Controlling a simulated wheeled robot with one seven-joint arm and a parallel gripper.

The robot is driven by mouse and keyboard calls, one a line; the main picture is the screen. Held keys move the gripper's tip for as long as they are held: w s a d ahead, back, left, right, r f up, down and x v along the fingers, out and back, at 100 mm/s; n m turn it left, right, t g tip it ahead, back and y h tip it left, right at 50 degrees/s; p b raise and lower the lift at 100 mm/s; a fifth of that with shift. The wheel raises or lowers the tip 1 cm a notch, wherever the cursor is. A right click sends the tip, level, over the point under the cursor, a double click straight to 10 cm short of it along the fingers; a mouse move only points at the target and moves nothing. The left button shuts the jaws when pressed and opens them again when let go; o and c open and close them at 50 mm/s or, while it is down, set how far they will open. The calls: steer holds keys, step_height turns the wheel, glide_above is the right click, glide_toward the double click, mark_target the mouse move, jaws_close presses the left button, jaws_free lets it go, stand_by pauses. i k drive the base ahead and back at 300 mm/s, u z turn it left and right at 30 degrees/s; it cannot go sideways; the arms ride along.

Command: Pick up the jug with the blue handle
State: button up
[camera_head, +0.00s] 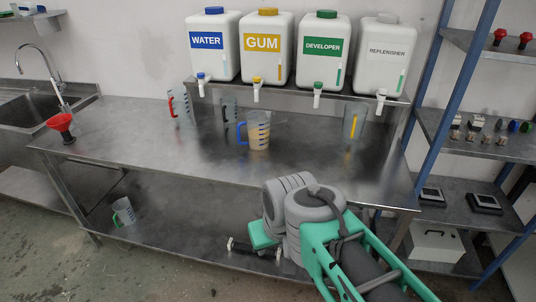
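The jug with the blue handle (258,131) stands upright on the steel table, near the middle. It is clear with dark markings and seems to hold a pale tan content. Its blue handle points left. My gripper (254,250) is low in front of the table, well below and apart from the jug. Two pale fingertips stand apart on a dark bar, with nothing seen between them. My green and grey arm (320,225) hides part of the table's front right.
A red-handled jug (180,104), a dark-handled jug (229,110) and a yellow-handled jug (353,122) stand on the table (140,135). A green-handled jug (124,211) is on the lower shelf. Labelled tanks (267,60) stand behind. A red funnel (61,123) is left.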

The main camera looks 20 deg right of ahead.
mark_target(253, 132)
steer(key=u, duration=1.35)
steer(key=i, duration=1.6)
steer(key=z, duration=0.95)
steer(key=i, duration=0.65)
steer(key=u, duration=0.05)
